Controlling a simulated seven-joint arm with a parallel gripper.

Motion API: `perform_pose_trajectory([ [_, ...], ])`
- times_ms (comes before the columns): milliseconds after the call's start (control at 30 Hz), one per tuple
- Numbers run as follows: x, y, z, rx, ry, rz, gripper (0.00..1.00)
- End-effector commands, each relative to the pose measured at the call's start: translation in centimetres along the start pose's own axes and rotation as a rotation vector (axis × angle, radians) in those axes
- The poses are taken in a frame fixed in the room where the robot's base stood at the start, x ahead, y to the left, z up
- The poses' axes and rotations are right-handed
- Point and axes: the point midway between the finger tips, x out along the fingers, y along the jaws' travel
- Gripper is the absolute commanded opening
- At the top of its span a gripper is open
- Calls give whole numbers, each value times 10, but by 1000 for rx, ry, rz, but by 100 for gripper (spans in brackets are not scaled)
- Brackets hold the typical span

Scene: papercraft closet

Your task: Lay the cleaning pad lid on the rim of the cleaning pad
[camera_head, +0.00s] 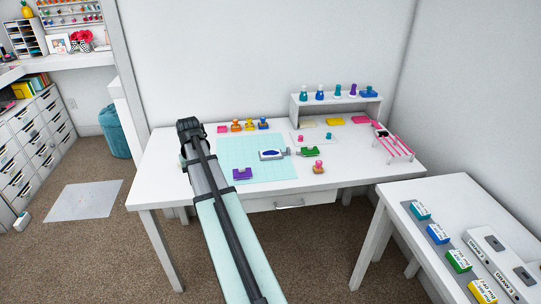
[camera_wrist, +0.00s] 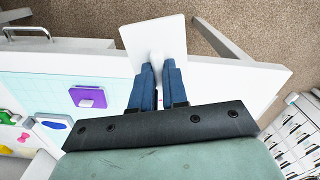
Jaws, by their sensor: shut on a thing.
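A white square plate (camera_wrist: 140,37), which looks like the cleaning pad lid, is between the blue fingertips of my gripper (camera_wrist: 157,72) in the wrist view. My gripper is shut on it and holds it near the table's front edge, with table and carpet behind. In the head view my arm hides the fingers and lid. I cannot tell for sure which thing is the cleaning pad. A flat pale piece with small pink and blue items (camera_head: 306,138) lies right of the mat and may be it.
On the white table (camera_head: 178,158), a purple block (camera_head: 242,174) lies on the pale green mat (camera_head: 265,172). A white-blue tool (camera_head: 271,154), a green block (camera_head: 310,152) and a pink stamp (camera_head: 318,167) lie nearby. A small shelf (camera_head: 296,110) and a pink rack (camera_head: 394,146) stand at the right.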

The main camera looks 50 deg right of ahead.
Motion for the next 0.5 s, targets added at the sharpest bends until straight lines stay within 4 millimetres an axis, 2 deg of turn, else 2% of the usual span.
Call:
perform_pose_trajectory([
  [33,-1,19,-9,28,0,0,0],
  [267,-4,96,-33,138,-1,-1,0],
  [500,-9,185,-56,247,-2,-1,0],
])
